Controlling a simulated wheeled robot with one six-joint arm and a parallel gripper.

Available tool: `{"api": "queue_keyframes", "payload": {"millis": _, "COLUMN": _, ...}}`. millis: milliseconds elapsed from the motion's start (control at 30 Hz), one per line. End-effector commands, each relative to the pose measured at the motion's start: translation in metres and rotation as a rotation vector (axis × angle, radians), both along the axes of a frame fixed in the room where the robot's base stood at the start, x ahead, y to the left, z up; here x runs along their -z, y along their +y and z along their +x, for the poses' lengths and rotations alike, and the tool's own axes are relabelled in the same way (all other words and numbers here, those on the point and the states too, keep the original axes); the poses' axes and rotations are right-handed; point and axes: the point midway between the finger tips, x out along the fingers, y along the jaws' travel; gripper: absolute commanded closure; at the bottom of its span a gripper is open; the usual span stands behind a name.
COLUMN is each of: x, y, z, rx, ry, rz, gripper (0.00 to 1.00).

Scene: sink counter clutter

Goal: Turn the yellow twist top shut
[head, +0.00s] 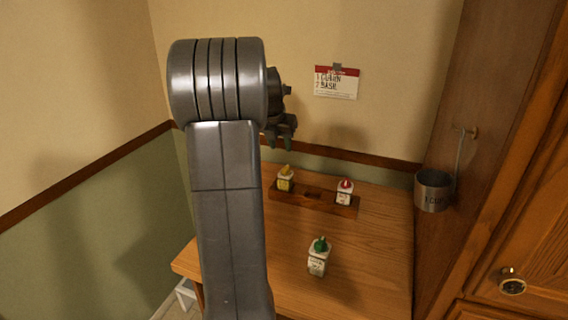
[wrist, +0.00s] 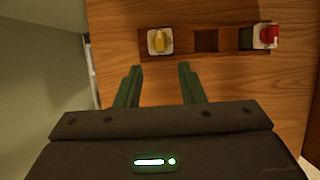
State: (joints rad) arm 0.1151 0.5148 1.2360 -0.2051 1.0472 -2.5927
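The bottle with the yellow twist top (head: 285,171) stands in the left slot of a dark wooden rack on the table. In the wrist view the yellow top (wrist: 159,41) is seen from above, just beyond my fingertips and a little left of the middle between them. My gripper (wrist: 160,70) is open and empty, with its two green-grey fingers apart. In the head view my gripper (head: 284,138) hangs in the air above the rack. Whether the yellow top is open or shut cannot be told.
The rack (wrist: 205,40) has an empty middle slot and holds a red-topped bottle (head: 345,190) at right. A green-topped bottle (head: 318,257) stands nearer on the table (head: 370,255). A metal cup (head: 433,192) hangs on the right panel. A note (head: 337,83) is on the wall.

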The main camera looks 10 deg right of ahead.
Motion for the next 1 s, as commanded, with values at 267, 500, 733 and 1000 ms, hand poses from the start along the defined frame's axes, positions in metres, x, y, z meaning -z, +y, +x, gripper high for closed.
{"api": "queue_keyframes", "payload": {"millis": 267, "x": 0.057, "y": -0.014, "z": 0.018, "rx": 0.002, "ry": 0.005, "rz": 0.001, "gripper": 0.65}}
{"api": "queue_keyframes", "payload": {"millis": 500, "x": 0.087, "y": -0.020, "z": 0.029, "rx": 0.002, "ry": 0.002, "rz": 0.001, "gripper": 0.65}}
{"api": "queue_keyframes", "payload": {"millis": 733, "x": 0.096, "y": -0.022, "z": 0.032, "rx": 0.002, "ry": 0.001, "rz": 0.000, "gripper": 0.65}}
{"api": "queue_keyframes", "payload": {"millis": 1000, "x": 0.095, "y": -0.022, "z": 0.032, "rx": 0.002, "ry": 0.000, "rz": 0.001, "gripper": 0.80}}
